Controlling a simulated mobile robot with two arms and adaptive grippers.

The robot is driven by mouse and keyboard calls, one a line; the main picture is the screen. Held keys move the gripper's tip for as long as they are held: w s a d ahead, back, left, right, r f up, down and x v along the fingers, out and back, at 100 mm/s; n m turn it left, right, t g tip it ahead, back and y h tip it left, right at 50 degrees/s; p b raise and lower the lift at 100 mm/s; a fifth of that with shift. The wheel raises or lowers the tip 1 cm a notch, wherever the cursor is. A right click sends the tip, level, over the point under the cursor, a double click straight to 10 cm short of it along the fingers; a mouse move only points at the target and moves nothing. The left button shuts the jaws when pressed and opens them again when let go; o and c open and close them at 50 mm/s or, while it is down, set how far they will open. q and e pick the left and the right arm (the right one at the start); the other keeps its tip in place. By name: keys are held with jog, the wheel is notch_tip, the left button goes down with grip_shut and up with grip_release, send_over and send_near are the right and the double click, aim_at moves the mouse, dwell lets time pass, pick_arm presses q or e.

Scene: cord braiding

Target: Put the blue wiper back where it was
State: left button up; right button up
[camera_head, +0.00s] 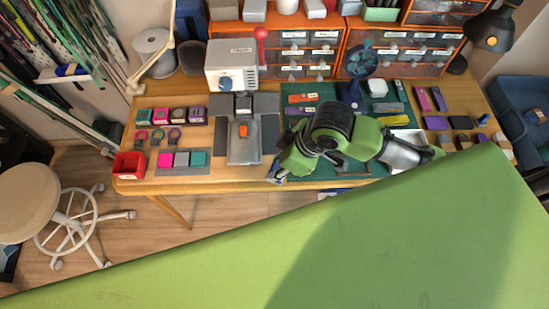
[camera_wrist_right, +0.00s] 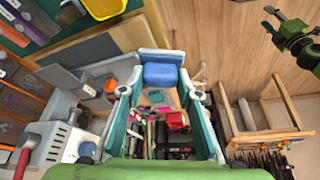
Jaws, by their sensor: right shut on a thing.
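My right gripper (camera_head: 276,174) reaches in from the right over the front edge of the workbench (camera_head: 200,184). In the right wrist view its fingers (camera_wrist_right: 160,90) are closed around a blue block-like piece, the blue wiper (camera_wrist_right: 161,75), held near the fingertips. The wiper is mostly hidden by the gripper in the head view. A green and black gripper-like part, seemingly my left gripper (camera_wrist_right: 300,42), shows at the upper right of the wrist view; its jaws are unclear.
A grey tray (camera_head: 244,157) with an orange piece lies left of the right gripper. A red bin (camera_head: 129,165) stands at the bench's left corner. A white machine (camera_head: 231,65), a blue fan (camera_head: 361,62) and orange drawers (camera_head: 308,45) stand behind. A stool (camera_head: 30,200) is at left.

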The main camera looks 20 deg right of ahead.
jog(key=w+f, duration=0.4)
jog(key=w+d+f, duration=0.1)
jog(key=w+f, duration=0.1)
jog(key=shift+w+f+p, duration=0.3)
jog(key=shift+w+p, duration=0.1)
jog(key=shift+w+f, duration=0.15)
jog(key=shift+f, duration=0.2)
notch_tip(320, 180, down, 2)
jog(key=shift+f+p, duration=0.1)
jog(key=shift+p, duration=0.45)
jog(key=shift+f, duration=0.3)
jog(key=shift+f, duration=0.15)
jog(key=o, duration=1)
